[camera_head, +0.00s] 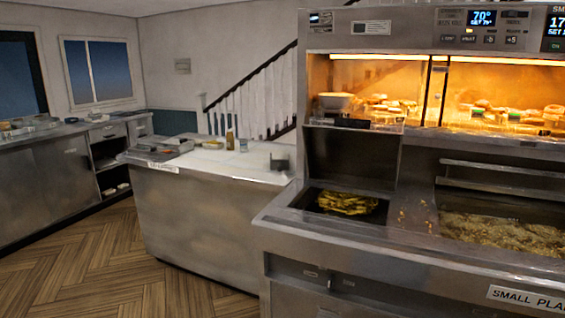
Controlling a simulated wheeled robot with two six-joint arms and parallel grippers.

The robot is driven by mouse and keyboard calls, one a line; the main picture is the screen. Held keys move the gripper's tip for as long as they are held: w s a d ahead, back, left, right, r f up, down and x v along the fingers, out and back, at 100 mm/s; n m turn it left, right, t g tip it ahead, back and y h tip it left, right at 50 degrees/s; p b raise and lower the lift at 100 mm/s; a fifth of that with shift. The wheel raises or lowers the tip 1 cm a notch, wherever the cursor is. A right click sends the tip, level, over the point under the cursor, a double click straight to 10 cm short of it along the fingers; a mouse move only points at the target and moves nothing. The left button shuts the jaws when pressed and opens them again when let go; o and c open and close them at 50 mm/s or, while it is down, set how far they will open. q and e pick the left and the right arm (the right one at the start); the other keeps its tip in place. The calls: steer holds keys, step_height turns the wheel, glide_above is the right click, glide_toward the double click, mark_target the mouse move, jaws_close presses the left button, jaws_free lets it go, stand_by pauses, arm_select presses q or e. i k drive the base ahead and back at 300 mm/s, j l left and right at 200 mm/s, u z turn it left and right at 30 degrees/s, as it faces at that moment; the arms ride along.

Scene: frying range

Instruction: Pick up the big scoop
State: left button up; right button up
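I cannot make out the big scoop for certain. A pale, bowl-shaped thing (335,101) sits at the left end of the lit warming shelf, and it could be a scoop. A dark, flat item (352,123) lies just below it on the shelf's front ledge. A small grey object (279,163) stands on the right end of the white-topped counter, too small to identify. Neither of my grippers shows in the head view.
The frying range (430,262) fills the right side, with a bin of fries (347,204) and a wide basin (505,232) of golden crumbs or oil. The white-topped counter (205,215) adjoins it. Open wood floor (90,270) lies front left.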

mark_target(279, 165)
steer(key=i+j+z, duration=0.1)
steer(key=i+j, duration=0.3)
steer(key=i+j+z, duration=0.15)
steer(key=i+j, duration=0.25)
steer(key=i+j+z, duration=0.1)
steer(key=i+j, duration=0.25)
steer(key=j, duration=0.2)
steer(key=i+j+z, duration=0.1)
steer(key=i+j, duration=0.25)
steer(key=j, duration=0.2)
